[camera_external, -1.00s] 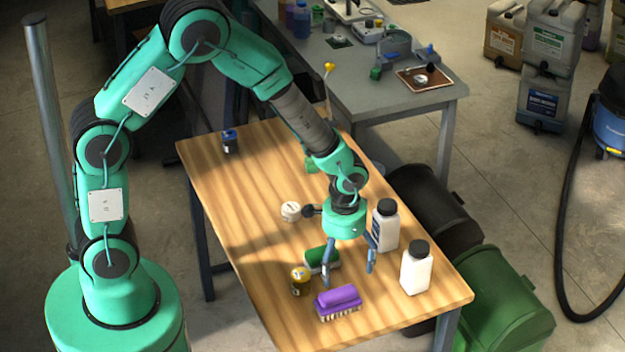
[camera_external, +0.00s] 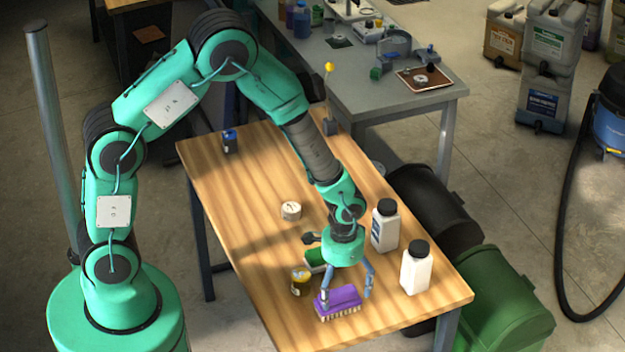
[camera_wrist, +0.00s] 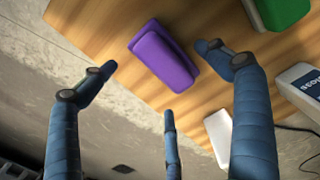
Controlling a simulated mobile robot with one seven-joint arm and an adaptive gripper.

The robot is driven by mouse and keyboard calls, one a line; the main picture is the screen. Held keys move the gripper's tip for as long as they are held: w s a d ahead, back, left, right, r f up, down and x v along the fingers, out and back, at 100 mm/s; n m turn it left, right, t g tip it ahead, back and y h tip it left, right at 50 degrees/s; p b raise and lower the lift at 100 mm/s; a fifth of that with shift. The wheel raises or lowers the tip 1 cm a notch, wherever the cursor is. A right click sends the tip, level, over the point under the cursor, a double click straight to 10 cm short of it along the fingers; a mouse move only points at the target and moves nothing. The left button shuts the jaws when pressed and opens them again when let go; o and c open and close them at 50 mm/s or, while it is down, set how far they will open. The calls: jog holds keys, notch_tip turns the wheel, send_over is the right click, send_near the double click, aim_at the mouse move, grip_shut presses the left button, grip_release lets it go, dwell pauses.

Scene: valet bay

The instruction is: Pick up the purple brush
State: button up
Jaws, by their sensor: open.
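The purple brush (camera_external: 338,300) lies bristles down near the front edge of the wooden table, and it shows in the wrist view (camera_wrist: 163,56) with its purple back up. My gripper (camera_external: 347,294) is open, with its fingers reaching down around the brush in the external view. In the wrist view my gripper's blue fingers (camera_wrist: 157,85) are spread, with the brush between and beyond their tips. No firm hold shows, and I cannot tell whether any finger touches the brush.
A green brush (camera_external: 316,258) and a yellow-and-black tin (camera_external: 300,283) are close behind and left. Two white bottles (camera_external: 415,270) (camera_external: 385,228) with black caps stand to the right. A round white container (camera_external: 291,211) is further back. The table's (camera_external: 250,190) left part is mostly clear.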

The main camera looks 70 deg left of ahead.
aim_at(340, 295)
jog(key=shift+f, duration=0.1)
dwell(0.3)
jog(key=shift+s+f+b, duration=0.1)
jog(key=shift+f+b, duration=0.7)
jog(key=shift+f, duration=1.75)
jog(key=c, duration=1.3)
